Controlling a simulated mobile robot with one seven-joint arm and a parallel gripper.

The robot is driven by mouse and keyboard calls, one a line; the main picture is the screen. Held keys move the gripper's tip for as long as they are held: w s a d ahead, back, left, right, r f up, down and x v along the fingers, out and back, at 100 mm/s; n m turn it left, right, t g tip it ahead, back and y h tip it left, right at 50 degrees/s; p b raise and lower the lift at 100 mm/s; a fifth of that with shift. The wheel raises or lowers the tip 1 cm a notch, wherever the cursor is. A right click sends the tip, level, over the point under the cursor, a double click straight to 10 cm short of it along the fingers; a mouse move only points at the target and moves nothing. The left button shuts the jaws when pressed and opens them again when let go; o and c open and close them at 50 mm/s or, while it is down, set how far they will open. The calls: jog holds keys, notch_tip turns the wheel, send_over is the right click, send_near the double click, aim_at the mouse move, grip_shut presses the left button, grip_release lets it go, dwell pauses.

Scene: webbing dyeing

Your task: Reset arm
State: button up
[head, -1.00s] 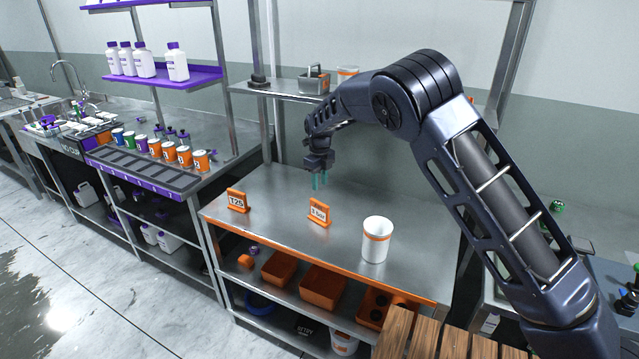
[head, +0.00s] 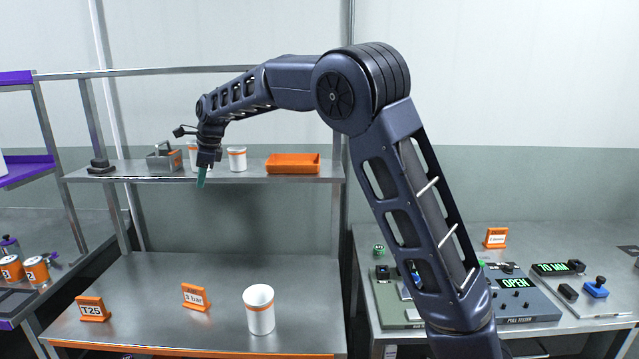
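My arm reaches up from the lower right and bends over to the left. My gripper (head: 202,178) hangs at its far end, pointing down, in front of the upper shelf. Its green fingers are seen nearly edge-on, so I cannot tell whether they are open or shut. Nothing is visible hanging below the fingertips. The gripper is well above the steel table (head: 150,290) and apart from the white cup with an orange band (head: 260,312) standing there.
The shelf (head: 330,172) holds a grey caddy (head: 164,158), white cups (head: 237,158) and an orange tray (head: 292,165). Orange signs (head: 93,308) and (head: 196,297) stand on the table. A pull tester (head: 515,292) sits on the right bench. Open air surrounds the gripper above the table.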

jog(key=d+r+n+t, duration=0.1)
jog(key=d+r+n, duration=0.2)
jog(key=d, duration=1.6)
jog(key=d+r+n, duration=0.3)
jog(key=d+r, duration=0.1)
jog(key=d, duration=1.5)
jog(key=s+d+f+n+t+h, duration=0.1)
jog(key=s+d+f+n, duration=0.1)
jog(key=s+d, duration=0.5)
jog(key=s+d+f+n+t, duration=0.15)
jog(key=s+d, duration=0.25)
jog(key=d, duration=0.6)
jog(key=s+d+f+n+h, duration=0.1)
jog(key=s+d+f+n, duration=0.1)
jog(key=s+d+f, duration=0.2)
jog(key=s+d+f+n+h, duration=0.2)
jog(key=s+d+f, duration=0.2)
jog(key=s, duration=0.5)
jog(key=shift+s+d+n, duration=0.15)
jog(key=shift+d+n, duration=0.1)
jog(key=shift+n, duration=0.1)
